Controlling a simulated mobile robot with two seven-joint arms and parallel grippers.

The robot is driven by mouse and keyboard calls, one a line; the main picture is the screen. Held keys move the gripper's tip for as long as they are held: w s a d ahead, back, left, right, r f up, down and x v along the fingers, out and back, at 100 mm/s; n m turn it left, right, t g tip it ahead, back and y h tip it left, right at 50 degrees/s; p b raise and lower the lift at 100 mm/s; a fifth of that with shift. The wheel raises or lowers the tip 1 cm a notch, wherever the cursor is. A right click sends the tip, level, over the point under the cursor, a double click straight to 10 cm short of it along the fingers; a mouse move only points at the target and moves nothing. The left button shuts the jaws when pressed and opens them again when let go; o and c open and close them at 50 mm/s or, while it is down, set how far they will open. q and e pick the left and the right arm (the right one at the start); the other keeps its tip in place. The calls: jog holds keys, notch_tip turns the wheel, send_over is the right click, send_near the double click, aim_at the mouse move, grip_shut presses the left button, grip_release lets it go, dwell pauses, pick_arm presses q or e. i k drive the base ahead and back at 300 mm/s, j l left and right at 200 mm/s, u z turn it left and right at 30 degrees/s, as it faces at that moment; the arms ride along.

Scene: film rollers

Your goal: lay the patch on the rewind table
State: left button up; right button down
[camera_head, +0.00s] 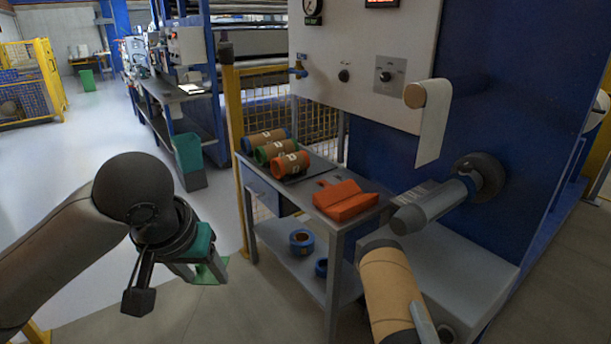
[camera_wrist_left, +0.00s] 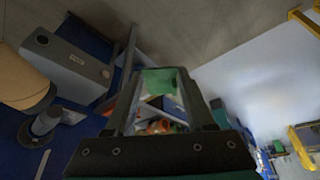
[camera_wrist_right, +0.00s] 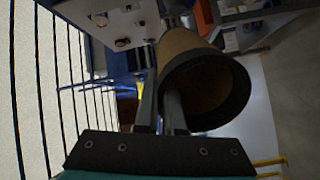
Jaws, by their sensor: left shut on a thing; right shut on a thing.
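The patch, a small flat green piece (camera_head: 211,269), is in my left gripper (camera_head: 183,284), low at the left of the table. In the left wrist view the green patch (camera_wrist_left: 160,82) lies between the fingertips. The small grey table (camera_head: 335,224) beside the machine appears to be the rewind table; it holds rolls and an orange folded thing. My right gripper (camera_head: 424,326) is at the lower right, mostly hidden in the head view, and shut on a brown roll (camera_head: 390,292). The right wrist view shows this roll's dark open end (camera_wrist_right: 208,92) at the fingers.
Three brown rolls with coloured ends (camera_head: 276,148) lie at the table's back, behind the orange folded thing (camera_head: 345,200). Blue rings (camera_head: 301,241) sit on its lower shelf. A yellow post (camera_head: 237,150) stands at its left. A grey spindle (camera_head: 432,207) sticks out from the blue machine.

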aim_at(306, 192)
jog(key=i+j+z, duration=0.1)
jog(key=i, duration=0.25)
jog(key=i+j+z, duration=0.15)
jog(key=i, duration=0.25)
jog(key=i+j+z, duration=0.1)
jog(key=i, duration=0.3)
jog(key=i+j+z, duration=0.1)
jog(key=i, duration=0.3)
jog(key=i+j+z, duration=0.1)
jog(key=i+j, duration=0.2)
jog(key=i+l, duration=0.2)
jog(key=i, duration=0.05)
